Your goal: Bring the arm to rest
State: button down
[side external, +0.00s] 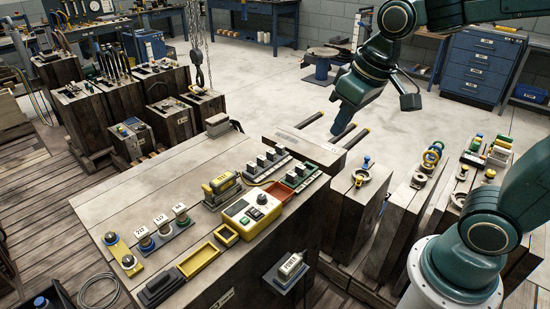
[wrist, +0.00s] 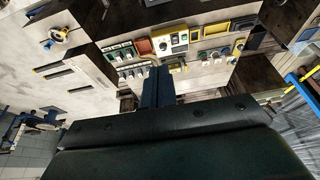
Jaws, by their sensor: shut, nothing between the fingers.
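My gripper (side external: 343,131) hangs from my green arm in the side external view, above the slotted part of the bench. Its blue fingers are together with nothing between them. In the wrist view the shut blue fingers (wrist: 158,87) point up past the dark gripper body, which hides the lower middle of the picture. The wooden workbench (side external: 130,195) lies to the left of and below the gripper in the side external view. The gripper looks clear of the bench top, though the exact gap is hard to tell.
A yellow control box (side external: 251,211), a red tray (side external: 281,193), rows of switch blocks (side external: 268,165) and yellow trays (side external: 198,260) crowd the bench. Wooden blocks with rings (side external: 360,178) stand right of it. A chain hook (side external: 198,75) hangs at the back. Open floor (side external: 270,90) lies behind.

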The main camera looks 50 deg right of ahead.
jog(key=s+d+t, duration=0.1)
jog(key=s, duration=0.9)
jog(key=shift+s+r+t, duration=0.25)
jog(key=shift+r+t, duration=0.15)
jog(key=c, duration=2.1)
grip_release()
